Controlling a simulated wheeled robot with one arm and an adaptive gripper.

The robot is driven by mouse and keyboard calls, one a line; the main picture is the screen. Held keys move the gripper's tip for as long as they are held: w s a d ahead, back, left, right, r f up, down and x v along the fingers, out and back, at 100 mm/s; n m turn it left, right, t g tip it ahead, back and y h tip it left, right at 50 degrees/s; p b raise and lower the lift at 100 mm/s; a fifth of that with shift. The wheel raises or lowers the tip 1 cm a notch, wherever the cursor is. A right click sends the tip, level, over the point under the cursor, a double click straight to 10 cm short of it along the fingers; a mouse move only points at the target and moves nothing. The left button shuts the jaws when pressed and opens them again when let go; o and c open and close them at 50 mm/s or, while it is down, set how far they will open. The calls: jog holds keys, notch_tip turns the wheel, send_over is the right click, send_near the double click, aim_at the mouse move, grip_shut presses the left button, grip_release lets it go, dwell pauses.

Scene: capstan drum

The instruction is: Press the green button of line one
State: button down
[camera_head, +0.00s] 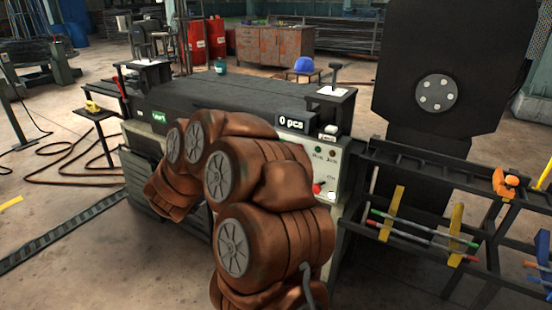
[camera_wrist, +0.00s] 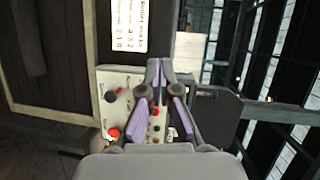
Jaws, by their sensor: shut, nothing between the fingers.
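In the wrist view my gripper (camera_wrist: 161,68) is shut and empty, with its fingertips together in front of the pale control panel (camera_wrist: 120,76). Between its fingers I see small buttons or lamps: a red one (camera_wrist: 155,111) and a green one (camera_wrist: 156,128). Which line they belong to is not readable. In the head view the panel (camera_head: 297,148) stands on the machine's right end, with a green spot (camera_head: 318,149) and a dark red spot (camera_head: 332,153) near its top. My copper-coloured arm covers part of the panel, and the gripper is hidden there.
A red knob (camera_wrist: 113,132) and a black rotary knob (camera_wrist: 112,96) sit left of the fingers. A "0 pcs" display (camera_head: 291,122) is above the panel. A dark rack (camera_head: 420,174) with coloured tools stands to the right. Floor at the left has cables.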

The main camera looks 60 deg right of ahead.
jog(key=s+d+f+m+g+h+b, duration=0.2)
jog(key=s+d+m+g, duration=0.3)
jog(key=s, duration=0.4)
jog(key=shift+s+d+f+g+h, duration=0.15)
jog(key=shift+d+f+g+h, duration=0.45)
jog(key=shift+d+f+h, duration=0.15)
jog(key=shift+d, duration=0.1)
jog(key=d+b, duration=0.1)
jog(key=d, duration=1.2)
jog(key=shift+w+d, duration=0.35)
jog(key=shift+d+f, duration=0.1)
jog(key=shift+d, duration=0.05)
